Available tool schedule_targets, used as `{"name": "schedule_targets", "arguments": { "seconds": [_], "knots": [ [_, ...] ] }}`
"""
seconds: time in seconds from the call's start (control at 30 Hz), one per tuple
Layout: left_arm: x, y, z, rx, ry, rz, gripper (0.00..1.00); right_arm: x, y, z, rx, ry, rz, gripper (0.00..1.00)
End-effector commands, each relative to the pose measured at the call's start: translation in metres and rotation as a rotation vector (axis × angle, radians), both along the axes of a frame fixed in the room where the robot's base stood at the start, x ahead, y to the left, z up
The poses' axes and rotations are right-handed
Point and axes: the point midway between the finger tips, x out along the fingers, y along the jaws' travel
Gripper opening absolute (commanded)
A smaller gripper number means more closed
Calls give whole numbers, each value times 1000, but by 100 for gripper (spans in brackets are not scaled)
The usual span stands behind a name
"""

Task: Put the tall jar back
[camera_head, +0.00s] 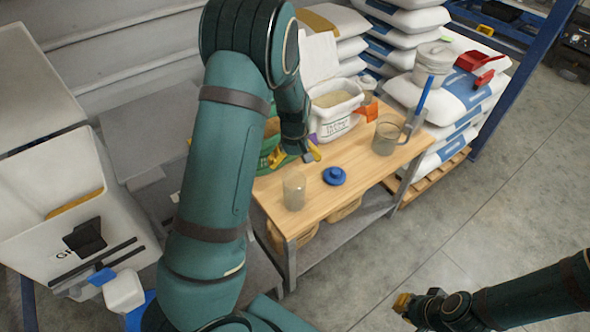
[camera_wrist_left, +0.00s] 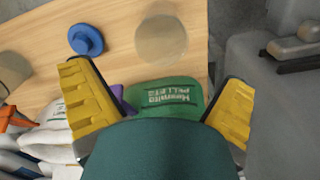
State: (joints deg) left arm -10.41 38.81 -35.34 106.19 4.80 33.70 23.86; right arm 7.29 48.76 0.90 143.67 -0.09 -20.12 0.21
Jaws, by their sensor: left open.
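A clear, see-through jar (camera_head: 293,191) stands upright on the wooden table top (camera_head: 362,190) near its front left corner, without a lid. The jar also shows faintly in the left wrist view (camera_wrist_left: 158,38), beyond the fingertips. A blue lid (camera_head: 334,176) with a knob lies beside it on the table, apart from it. My left gripper (camera_head: 310,155) is over the table behind the jar. In its wrist view (camera_wrist_left: 160,75) the yellow fingers are wide apart with nothing gripped. My right gripper (camera_head: 403,303) is low over the floor, away from the table; its fingers are too small to judge.
A green pellet bag (camera_wrist_left: 165,100) lies close below the left fingers. Stacked sacks (camera_head: 455,95) and a white canister (camera_head: 433,63) are at the right. The table's front right is clear.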

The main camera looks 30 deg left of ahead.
Motion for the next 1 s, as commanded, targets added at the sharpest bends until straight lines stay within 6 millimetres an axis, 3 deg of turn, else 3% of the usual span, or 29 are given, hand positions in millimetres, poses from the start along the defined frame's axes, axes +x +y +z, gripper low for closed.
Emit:
{"name": "schedule_targets", "arguments": {
  "seconds": [0.1, 0.3, 0.37, 0.47, 0.57, 0.73, 0.9, 1.0],
  "knots": [
    [0, 0, 18, 0, -1, -2, 100, -1, 0, 5, 0, 2, 1, 0],
    [0, 0, 28, 0, 0, -1, 100, -1, 0, 7, 1, 4, 0, 0],
    [-1, -1, 27, -1, 1, -5, 100, -2, 0, 7, 1, 4, 0, 0],
    [-10, -13, 8, -12, 3, -45, 100, -2, 0, 7, 1, 4, 0, 0],
    [-31, -43, -31, -42, -6, -145, 100, -2, 0, 7, 1, 4, 0, 0],
    [-92, -122, -94, -137, -63, -379, 100, -2, 0, 7, 0, 4, 1, 0],
    [-149, -188, -111, -231, -154, -552, 100, -2, 0, 7, 0, 4, 1, 0],
    [-168, -210, -110, -265, -198, -607, 100, -2, 0, 7, 0, 4, 1, 0]
  ]
}}
